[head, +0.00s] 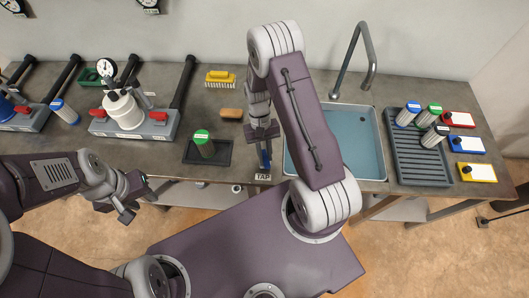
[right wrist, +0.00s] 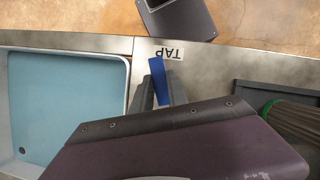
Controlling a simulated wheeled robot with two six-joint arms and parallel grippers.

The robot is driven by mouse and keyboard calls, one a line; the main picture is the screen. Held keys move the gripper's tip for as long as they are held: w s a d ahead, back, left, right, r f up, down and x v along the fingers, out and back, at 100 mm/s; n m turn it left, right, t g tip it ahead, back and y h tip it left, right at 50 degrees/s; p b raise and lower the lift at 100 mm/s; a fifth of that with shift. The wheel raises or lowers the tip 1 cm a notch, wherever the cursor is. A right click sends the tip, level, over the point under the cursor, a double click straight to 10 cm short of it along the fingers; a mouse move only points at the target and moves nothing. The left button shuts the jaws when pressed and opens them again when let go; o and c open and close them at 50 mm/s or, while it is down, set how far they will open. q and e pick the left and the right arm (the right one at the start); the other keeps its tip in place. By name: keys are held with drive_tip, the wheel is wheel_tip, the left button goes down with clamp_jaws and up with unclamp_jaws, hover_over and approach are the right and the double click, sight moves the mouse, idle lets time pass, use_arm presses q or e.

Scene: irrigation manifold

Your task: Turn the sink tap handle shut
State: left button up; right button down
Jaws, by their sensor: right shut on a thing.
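The sink tap handle is a small blue lever (right wrist: 158,80) beside the white TAP label (right wrist: 167,53) in the right wrist view. In the head view the blue lever (head: 264,157) is partly hidden by my gripper, just above the TAP label (head: 263,177) at the bench's front edge. My right gripper (head: 264,150) is shut on the blue lever, with a finger on each side of it in the right wrist view (right wrist: 160,95). My left gripper (head: 130,208) is empty in front of the bench; its finger opening is unclear. The grey faucet (head: 368,50) arches over the sink.
The blue sink basin (head: 355,140) lies right of the handle. A dark tray (head: 222,158) with a green-capped jar (head: 203,143) stands left of it. A ribbed rack (head: 415,165) with capped jars is at the right. A pump-like fixture (head: 122,110) stands at the left.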

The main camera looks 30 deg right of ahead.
drive_tip(key=m+y, duration=0.1)
drive_tip(key=m, duration=0.2)
drive_tip(key=shift+d+r+m+t+p, duration=0.1)
drive_tip(key=shift+m+t+p, duration=0.2)
drive_tip(key=shift+p, duration=0.05)
drive_tip(key=shift+m, duration=0.3)
drive_tip(key=c, duration=1.3)
unclamp_jaws()
drive_tip(key=v, duration=0.9)
drive_tip(key=shift+d+b, duration=0.2)
drive_tip(key=shift+b, duration=0.1)
